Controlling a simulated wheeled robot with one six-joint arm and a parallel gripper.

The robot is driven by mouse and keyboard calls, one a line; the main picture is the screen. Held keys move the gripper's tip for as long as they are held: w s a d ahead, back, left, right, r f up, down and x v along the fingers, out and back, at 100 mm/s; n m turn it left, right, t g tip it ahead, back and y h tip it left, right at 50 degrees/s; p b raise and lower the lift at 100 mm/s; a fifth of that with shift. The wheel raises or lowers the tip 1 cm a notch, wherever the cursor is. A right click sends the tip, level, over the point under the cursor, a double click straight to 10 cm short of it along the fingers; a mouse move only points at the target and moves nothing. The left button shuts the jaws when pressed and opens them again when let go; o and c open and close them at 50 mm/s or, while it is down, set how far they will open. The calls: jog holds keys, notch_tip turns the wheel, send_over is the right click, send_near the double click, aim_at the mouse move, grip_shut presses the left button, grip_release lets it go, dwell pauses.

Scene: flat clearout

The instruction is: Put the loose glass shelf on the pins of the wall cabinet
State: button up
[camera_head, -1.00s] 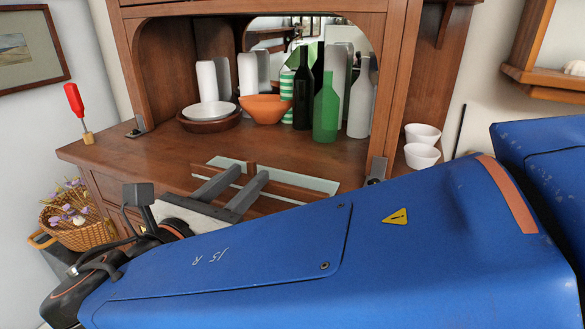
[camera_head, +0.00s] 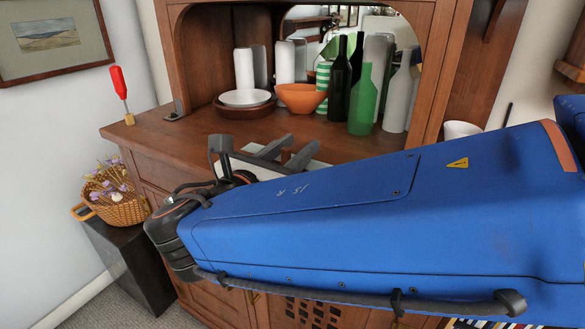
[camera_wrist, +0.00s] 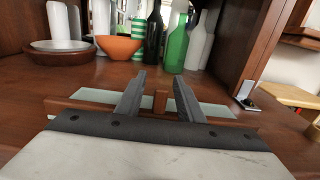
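A pale greenish glass pane (camera_wrist: 215,110), which looks like the loose shelf, lies flat on the counter of a wooden cabinet (camera_head: 155,133). In the wrist view a wooden bar and a short upright block (camera_wrist: 160,100) show beside it. My gripper (camera_wrist: 158,88) is open and empty. Its two grey fingers stand apart over the pane, with the block between them; I cannot tell whether they touch anything. In the head view my gripper (camera_head: 292,150) reaches over the counter's front, and my blue arm hides most of the pane. I cannot make out any shelf pins.
A white plate (camera_head: 246,97), an orange bowl (camera_head: 300,98), a green bottle (camera_head: 362,105) and other bottles stand behind my gripper. A red-handled screwdriver (camera_head: 119,85) is at the counter's left corner. A flower basket (camera_head: 115,205) stands on a dark box (camera_head: 130,260).

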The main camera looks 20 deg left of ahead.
grip_shut()
